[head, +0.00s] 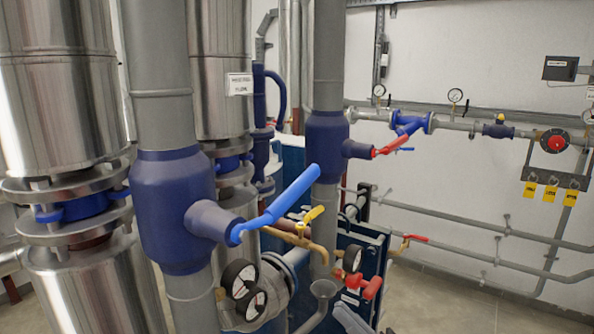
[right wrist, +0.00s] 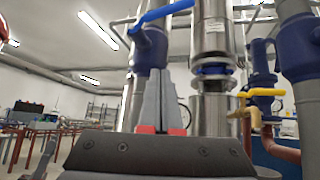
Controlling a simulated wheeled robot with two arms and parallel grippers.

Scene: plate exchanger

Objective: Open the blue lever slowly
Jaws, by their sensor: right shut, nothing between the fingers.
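The blue lever (head: 282,203) sits on the stem of a thick dark-blue valve body (head: 172,212) on a grey vertical pipe in the head view. It slants up and to the right from the stem. It also shows at the top of the right wrist view (right wrist: 166,13). My right gripper (right wrist: 161,75) is shut and empty, its grey fingers together below the lever and apart from it. In the head view only the grey tip of my right gripper (head: 346,312) shows at the bottom edge. My left gripper is not in view.
A yellow lever (head: 313,215) and two round gauges (head: 244,290) are close below the blue lever. A second blue valve (head: 327,146) with a red lever (head: 388,144) stands behind. Steel columns (head: 50,85) fill the left. Open floor shows at the lower right.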

